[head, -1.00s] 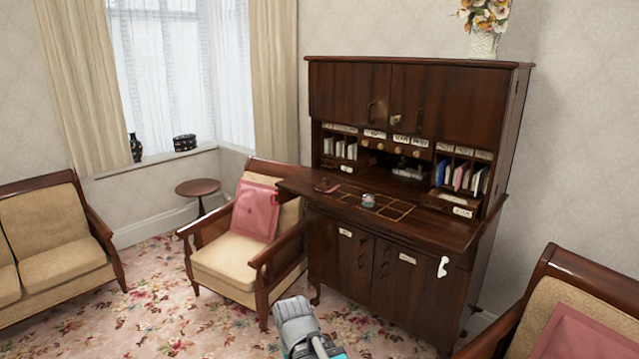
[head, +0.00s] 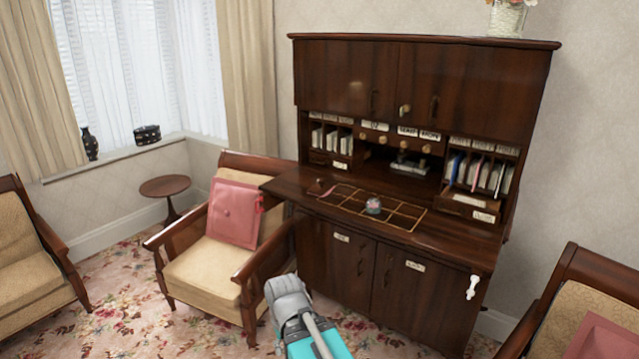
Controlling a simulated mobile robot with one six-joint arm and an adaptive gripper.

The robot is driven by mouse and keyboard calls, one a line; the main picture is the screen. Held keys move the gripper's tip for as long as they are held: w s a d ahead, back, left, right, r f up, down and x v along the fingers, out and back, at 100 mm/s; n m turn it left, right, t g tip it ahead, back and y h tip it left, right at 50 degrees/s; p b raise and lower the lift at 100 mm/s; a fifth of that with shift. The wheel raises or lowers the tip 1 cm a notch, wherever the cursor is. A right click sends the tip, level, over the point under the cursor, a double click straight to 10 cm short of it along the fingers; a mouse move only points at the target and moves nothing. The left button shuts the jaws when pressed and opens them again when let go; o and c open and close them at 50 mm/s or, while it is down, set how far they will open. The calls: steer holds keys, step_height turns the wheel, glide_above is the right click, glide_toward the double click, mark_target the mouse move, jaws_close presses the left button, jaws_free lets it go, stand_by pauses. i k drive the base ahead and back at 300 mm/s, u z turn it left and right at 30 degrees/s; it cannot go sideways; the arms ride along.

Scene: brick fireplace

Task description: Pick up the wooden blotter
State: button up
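A small reddish-brown object (head: 322,190), perhaps the wooden blotter, lies on the left part of the open desk top (head: 285,187). It is too small to identify surely. To its right, a small round glass-like object (head: 373,205) sits on a gold-lined grid on the desk top. Another small item (head: 409,164) stands in the middle recess of the desk and cannot be made out clearly. A grey and teal part of my arm rises at the bottom centre, in front of the desk; my gripper's fingers do not show.
An armchair (head: 195,272) with a pink cushion (head: 234,212) stands left of the desk, close to it. Another chair (head: 560,290) is at the lower right. A round side table (head: 166,187) stands by the window. Floral carpet (head: 110,320) is open at the lower left.

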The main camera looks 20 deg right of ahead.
mark_target(322, 189)
steer(key=z, duration=0.1)
steer(key=i, duration=1.2)
steer(key=z, duration=0.15)
